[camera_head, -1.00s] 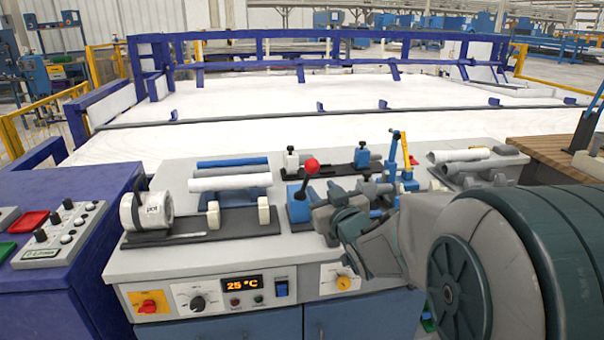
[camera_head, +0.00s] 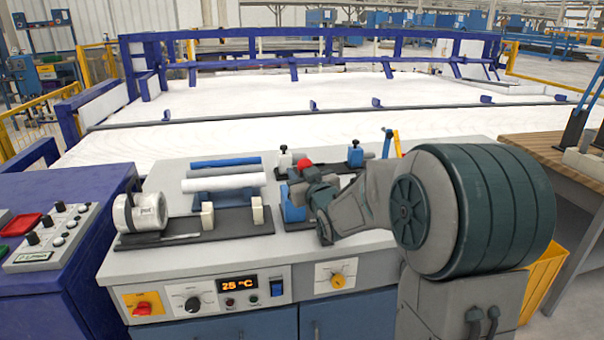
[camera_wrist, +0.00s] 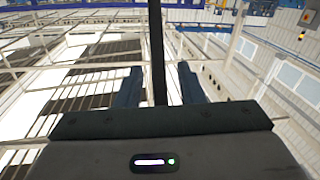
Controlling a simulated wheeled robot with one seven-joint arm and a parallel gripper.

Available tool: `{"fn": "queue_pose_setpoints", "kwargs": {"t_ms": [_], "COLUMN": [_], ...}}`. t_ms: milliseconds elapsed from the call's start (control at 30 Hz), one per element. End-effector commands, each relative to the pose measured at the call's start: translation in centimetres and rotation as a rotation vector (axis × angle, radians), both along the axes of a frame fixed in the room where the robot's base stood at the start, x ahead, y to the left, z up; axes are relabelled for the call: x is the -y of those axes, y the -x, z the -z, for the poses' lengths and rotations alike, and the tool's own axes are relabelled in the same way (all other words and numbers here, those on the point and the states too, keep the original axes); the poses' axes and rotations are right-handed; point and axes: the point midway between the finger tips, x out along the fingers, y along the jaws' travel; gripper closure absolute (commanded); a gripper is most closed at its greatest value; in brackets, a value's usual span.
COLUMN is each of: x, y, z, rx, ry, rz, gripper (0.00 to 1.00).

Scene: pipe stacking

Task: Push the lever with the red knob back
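Part of the lever's blue base (camera_head: 292,207) shows below and to the left. My gripper (camera_head: 312,176) is up against the lever area in the head view; I cannot tell whether it touches the knob. In the wrist view my gripper (camera_wrist: 159,78) has its two dark fingers apart, with a gap between them. A dark upright bar (camera_wrist: 157,45) shows in that gap; I cannot tell whether it is the lever's shaft.
A grey bench (camera_head: 190,262) bears a white roll (camera_head: 140,212) and a rack with a blue pipe (camera_head: 225,162) and a white pipe (camera_head: 224,182). A blue control desk (camera_head: 60,260) is at the left.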

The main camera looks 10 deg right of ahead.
Motion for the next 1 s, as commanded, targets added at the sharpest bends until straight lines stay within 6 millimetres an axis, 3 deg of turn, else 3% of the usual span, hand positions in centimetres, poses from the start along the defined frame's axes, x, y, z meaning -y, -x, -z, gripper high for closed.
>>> {"fn": "queue_pose_setpoints", "kwargs": {"t_ms": [33,100,133,567,833,1000], "x": [0.0,0.0,0.0,0.5,1.2,0.1], "y": [0.0,0.0,0.0,-0.6,-2.6,-4.5], "z": [0.0,0.0,0.0,-0.9,-2.8,-4.0], "rx": [0.0,0.0,0.0,-0.036,-0.15,-0.25], "ry": [0.0,0.0,0.0,0.0,-0.002,-0.001], "rz": [0.0,0.0,0.0,0.007,0.016,0.0], "gripper": [0.77,0.96,1.0,1.0,1.0,1.0]}}
